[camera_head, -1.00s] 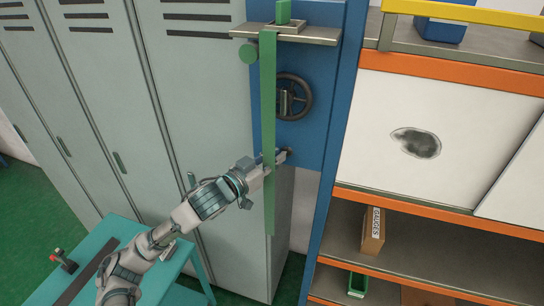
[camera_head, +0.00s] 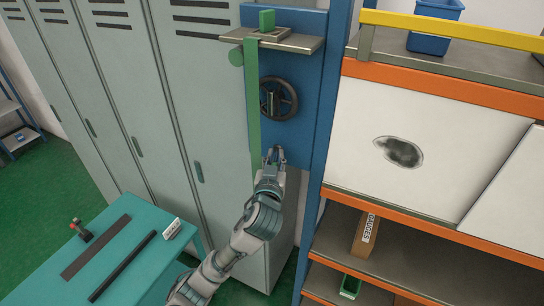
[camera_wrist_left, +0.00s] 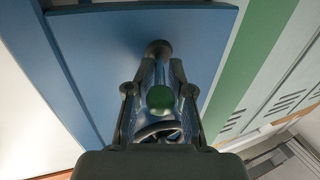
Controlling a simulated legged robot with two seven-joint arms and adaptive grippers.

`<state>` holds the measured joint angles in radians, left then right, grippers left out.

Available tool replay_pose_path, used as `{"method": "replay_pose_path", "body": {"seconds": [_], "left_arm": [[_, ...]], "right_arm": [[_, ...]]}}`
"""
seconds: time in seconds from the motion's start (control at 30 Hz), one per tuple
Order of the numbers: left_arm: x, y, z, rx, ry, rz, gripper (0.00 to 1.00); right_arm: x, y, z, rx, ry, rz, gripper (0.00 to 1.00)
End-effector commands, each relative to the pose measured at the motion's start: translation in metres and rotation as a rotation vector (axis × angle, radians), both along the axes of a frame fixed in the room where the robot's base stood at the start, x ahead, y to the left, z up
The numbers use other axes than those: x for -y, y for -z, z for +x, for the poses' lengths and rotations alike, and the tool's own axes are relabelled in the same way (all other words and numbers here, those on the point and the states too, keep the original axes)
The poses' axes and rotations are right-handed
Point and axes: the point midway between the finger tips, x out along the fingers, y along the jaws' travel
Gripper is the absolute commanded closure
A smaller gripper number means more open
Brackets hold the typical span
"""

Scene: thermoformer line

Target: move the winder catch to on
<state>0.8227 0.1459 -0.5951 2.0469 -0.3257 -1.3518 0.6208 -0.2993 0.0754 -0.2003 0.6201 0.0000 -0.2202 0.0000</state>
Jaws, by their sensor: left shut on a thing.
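The winder's blue panel (camera_head: 322,105) carries a dark handwheel (camera_head: 279,98). My left gripper (camera_head: 273,156) is below the wheel, against the panel's lower part, with its fingers pointing up. It is shut on the winder catch, which the gripper mostly hides in the head view. In the left wrist view a green round end (camera_wrist_left: 160,97), seemingly the catch's, shows between the fingers, with a dark round boss (camera_wrist_left: 158,48) on the panel just beyond them. No on or off marking is readable. My right gripper is not in view.
A green strip (camera_head: 252,110) hangs from the metal shelf (camera_head: 300,44) just left of the wheel. Grey lockers (camera_head: 180,130) stand to the left. An orange-edged rack (camera_head: 440,95) stands to the right. A teal table (camera_head: 120,240) is at lower left.

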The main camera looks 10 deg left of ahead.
Motion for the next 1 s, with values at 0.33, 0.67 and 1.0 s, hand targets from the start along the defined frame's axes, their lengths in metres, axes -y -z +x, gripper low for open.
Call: {"method": "replay_pose_path", "body": {"seconds": [0.33, 0.67, 1.0], "left_arm": [[0.011, 0.002, 0.002, -0.008, -0.18, 0.004, 1.0], [0.013, 0.003, 0.002, -0.008, -0.217, 0.006, 1.0], [0.013, 0.003, 0.002, -0.009, -0.218, 0.007, 0.69]], "right_arm": [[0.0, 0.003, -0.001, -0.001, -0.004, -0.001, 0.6], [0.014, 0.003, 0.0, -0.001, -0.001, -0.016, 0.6], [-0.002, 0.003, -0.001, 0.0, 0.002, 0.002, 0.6]]}}
